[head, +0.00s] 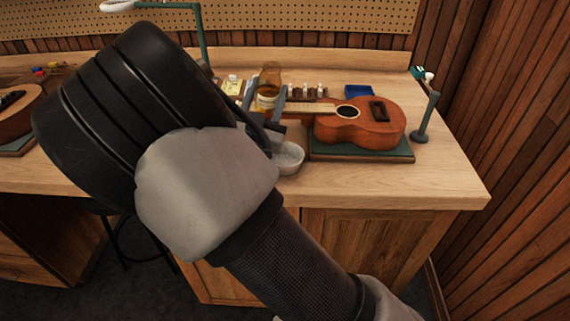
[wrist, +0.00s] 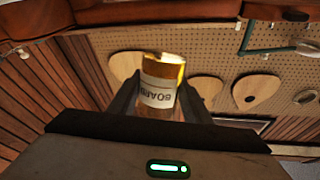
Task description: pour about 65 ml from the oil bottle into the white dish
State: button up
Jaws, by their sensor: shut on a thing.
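My gripper (head: 266,102) is shut on the bottle. No stream of oil shows.
Behind are a small yellow-labelled item (head: 232,84), small bottles (head: 307,90) and a blue box (head: 360,91). The bench's front right (head: 440,185) is clear.

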aim_at(264, 74)
jog(key=shift+s+r+m+t+h+b, duration=0.25)
jog(key=shift+r+m+t+h+b, duration=0.15)
jog(key=shift+r+m+h+b, duration=0.15)
jog(key=r+m+h, duration=0.1)
jog(key=r, duration=0.1)
jog(key=r+m+t+h, duration=0.1)
jog(key=r+m, duration=0.1)
jog(key=r+m+h+b, duration=0.1)
jog(key=r, duration=0.1)
jog(key=shift+s+d+r+m+t+h, duration=0.2)
jog(key=shift+s+m+t+h, duration=0.05)
jog(key=shift+t, duration=0.15)
jog(key=shift+m+h+b, duration=0.5)
jog(key=shift+b, duration=0.2)
jog(key=shift+w+a+r+m+h+b, duration=0.15)
jog(key=shift+m+h+b, duration=0.15)
jog(key=shift+m+h, duration=0.2)
jog(key=shift+w+d+r+m+h+b, duration=0.15)
jog(key=shift+m+h+b, duration=0.15)
jog(key=shift+m+h, duration=0.15)
jog(key=shift+a+f+m+h+b, duration=0.1)
jog(key=shift+f+m+h+b, duration=0.05)
jog(key=shift+m+h+b, duration=0.4)
jog(key=shift+m+g+h+b, duration=0.5)
jog(key=shift+m+h, duration=0.3)
jog(key=shift+m, duration=0.1)
jog(key=shift+r+m+g+h, duration=0.4)
jog(key=shift+r+m+h, duration=0.7)
jog(key=shift+m, duration=0.3)
